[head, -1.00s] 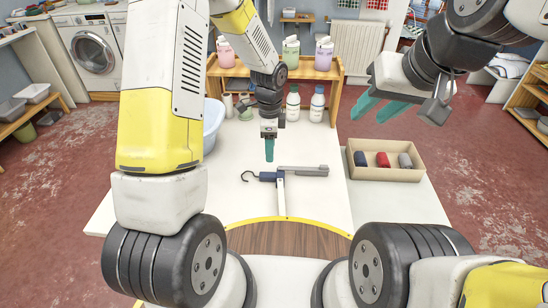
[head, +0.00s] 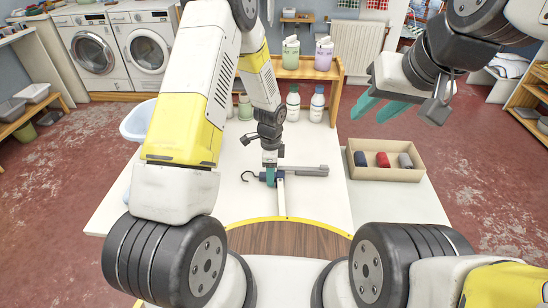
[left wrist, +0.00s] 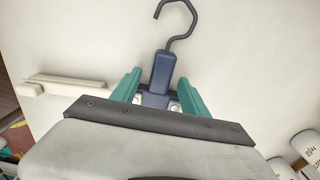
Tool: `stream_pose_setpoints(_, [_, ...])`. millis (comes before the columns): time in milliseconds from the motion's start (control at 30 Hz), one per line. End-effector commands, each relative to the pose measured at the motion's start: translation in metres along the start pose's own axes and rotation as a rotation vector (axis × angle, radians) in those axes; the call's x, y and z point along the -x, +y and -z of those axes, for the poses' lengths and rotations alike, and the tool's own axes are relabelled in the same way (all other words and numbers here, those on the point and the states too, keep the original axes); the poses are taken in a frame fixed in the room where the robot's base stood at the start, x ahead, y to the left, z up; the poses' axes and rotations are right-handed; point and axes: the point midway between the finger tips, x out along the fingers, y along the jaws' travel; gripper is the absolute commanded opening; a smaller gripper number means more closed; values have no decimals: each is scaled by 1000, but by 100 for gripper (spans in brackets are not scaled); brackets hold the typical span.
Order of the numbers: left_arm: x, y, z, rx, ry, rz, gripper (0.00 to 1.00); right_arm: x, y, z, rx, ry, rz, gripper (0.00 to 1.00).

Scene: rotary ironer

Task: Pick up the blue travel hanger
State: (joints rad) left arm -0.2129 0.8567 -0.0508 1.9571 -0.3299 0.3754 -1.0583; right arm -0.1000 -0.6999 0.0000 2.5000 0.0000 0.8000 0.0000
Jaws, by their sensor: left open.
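The blue travel hanger (head: 262,176) lies on the white table, with its dark hook to the left. In the left wrist view its blue neck (left wrist: 161,72) and hook point away from the gripper. My left gripper (head: 270,180) is over the hanger, pointing down. It is open, and its teal fingers (left wrist: 158,92) stand on both sides of the blue body, with gaps visible. Part of the body is hidden by the gripper. My right gripper (head: 384,106) is raised at the right, open and empty.
A grey bar (head: 308,171) and a pale strip (head: 281,199) lie beside the hanger. A beige tray (head: 400,175) with blue, red and grey items stands to the right. Bottles (head: 316,104) and a wooden shelf (head: 300,73) stand behind, a pale basin (head: 138,121) at left.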

Motion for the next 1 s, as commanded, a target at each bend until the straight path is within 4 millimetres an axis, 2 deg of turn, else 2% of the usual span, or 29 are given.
stream_pose_setpoints(167, [0,0,0,0,0,1,53,0,0,0,0,0,0,36])
stream_pose_setpoints(433, [0,0,0,-1,0,0,0,0,0,0,0,0,0,36])
stream_pose_setpoints(767, [3,0,0,-1,0,1,0,0,0,0,0,0,0,36])
stream_pose_setpoints(867, [14,-1,0,0,1,3,0,0,0,0,0,0,0,36])
stream_pose_setpoints(1000, [41,-1,0,-1,2,5,0,0,0,0,0,0,0,36])
